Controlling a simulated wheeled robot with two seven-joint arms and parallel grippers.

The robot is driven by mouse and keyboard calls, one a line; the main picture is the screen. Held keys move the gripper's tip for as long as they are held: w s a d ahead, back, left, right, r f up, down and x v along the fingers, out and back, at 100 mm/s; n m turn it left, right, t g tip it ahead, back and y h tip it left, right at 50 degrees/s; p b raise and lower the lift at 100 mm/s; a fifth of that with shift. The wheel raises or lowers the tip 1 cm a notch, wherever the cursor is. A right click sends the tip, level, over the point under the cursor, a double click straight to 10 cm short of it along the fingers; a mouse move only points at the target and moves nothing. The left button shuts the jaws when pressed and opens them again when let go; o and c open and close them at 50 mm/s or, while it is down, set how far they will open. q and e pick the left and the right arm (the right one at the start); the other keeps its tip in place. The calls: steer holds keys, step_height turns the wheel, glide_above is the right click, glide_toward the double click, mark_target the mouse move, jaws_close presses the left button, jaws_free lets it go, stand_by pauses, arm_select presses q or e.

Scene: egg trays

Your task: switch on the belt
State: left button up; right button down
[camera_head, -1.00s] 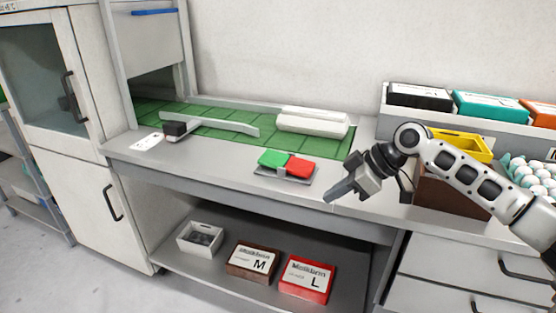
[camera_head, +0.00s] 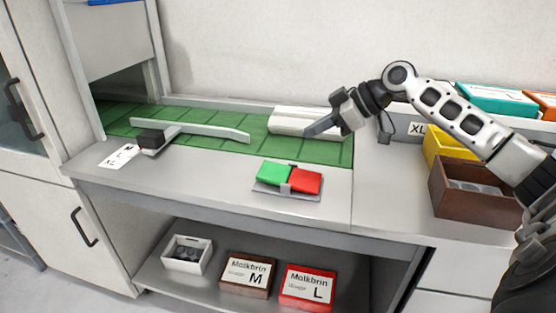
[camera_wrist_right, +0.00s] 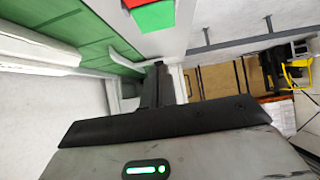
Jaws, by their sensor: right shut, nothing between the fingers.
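The green belt (camera_head: 230,128) runs along the back of the counter. A switch box with a green button (camera_head: 274,173) and a red button (camera_head: 306,181) sits on the counter in front of it. In the right wrist view the green button (camera_wrist_right: 153,14) shows at the top edge, with a bit of the red one beside it. My right gripper (camera_head: 308,131) is shut and empty, above the belt's right part, behind and above the switch box and apart from it. My left gripper is not in view.
A white carton (camera_head: 300,121) lies on the belt near my right gripper. A grey diverter bar (camera_head: 205,130) crosses the belt. Brown (camera_head: 462,202) and yellow (camera_head: 447,147) boxes stand at right. The counter around the switch box is clear.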

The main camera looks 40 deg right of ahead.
steer(key=p, duration=0.2)
glide_above(266, 168)
steer(key=s+d, duration=0.2)
steer(key=s, duration=0.1)
step_height(266, 168, down, 6)
steer(key=shift+w+r, duration=0.1)
steer(key=shift+w, duration=0.05)
step_height(266, 168, down, 3)
steer(key=shift+r, duration=0.2)
steer(key=shift+w+f, duration=0.1)
steer(key=shift+f, duration=0.55)
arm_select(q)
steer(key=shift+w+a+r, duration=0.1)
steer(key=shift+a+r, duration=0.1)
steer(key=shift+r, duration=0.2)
